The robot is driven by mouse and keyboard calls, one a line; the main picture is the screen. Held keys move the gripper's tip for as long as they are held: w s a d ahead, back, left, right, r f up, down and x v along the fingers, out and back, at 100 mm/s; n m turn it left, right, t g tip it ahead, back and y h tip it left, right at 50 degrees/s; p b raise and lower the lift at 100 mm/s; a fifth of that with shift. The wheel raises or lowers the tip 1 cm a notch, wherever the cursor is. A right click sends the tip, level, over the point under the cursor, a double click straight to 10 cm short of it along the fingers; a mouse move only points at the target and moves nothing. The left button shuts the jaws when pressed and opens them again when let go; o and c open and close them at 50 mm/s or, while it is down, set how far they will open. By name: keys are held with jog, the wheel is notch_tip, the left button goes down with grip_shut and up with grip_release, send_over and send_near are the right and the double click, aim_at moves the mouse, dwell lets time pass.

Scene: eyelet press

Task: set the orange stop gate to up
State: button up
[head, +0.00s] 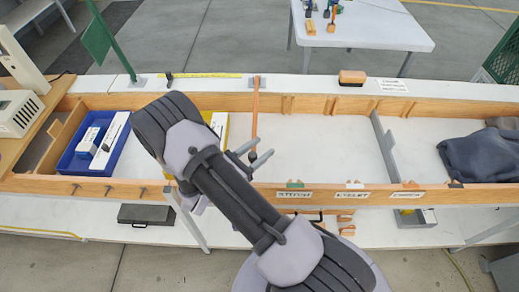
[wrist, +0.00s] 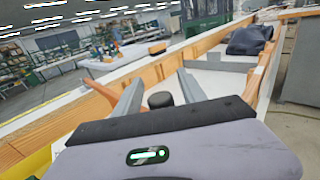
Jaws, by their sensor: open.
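The orange stop gate (head: 256,112) is a thin bar that runs from a grey plate on the back ledge out across the trough, lowered rather than standing. Its dark end knob (head: 252,157) is at the near end. In the wrist view the orange bar (wrist: 100,90) shows at the left, partly hidden by a finger, and a black knob (wrist: 160,100) sits between the fingers. My gripper (head: 254,154) is open, its two grey fingers on either side of the knob. In the wrist view, my gripper (wrist: 158,92) shows a gap beside the knob.
A green gate (head: 97,40) stands raised at the back left. A blue tray (head: 84,150) with white boxes lies in the trough at left. A grey divider (head: 384,145) and dark blue cloth (head: 485,155) are at right. The wooden front rail (head: 330,199) carries several labels.

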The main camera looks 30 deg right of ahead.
jog(key=shift+c, duration=0.2)
grip_shut()
dwell(1.1)
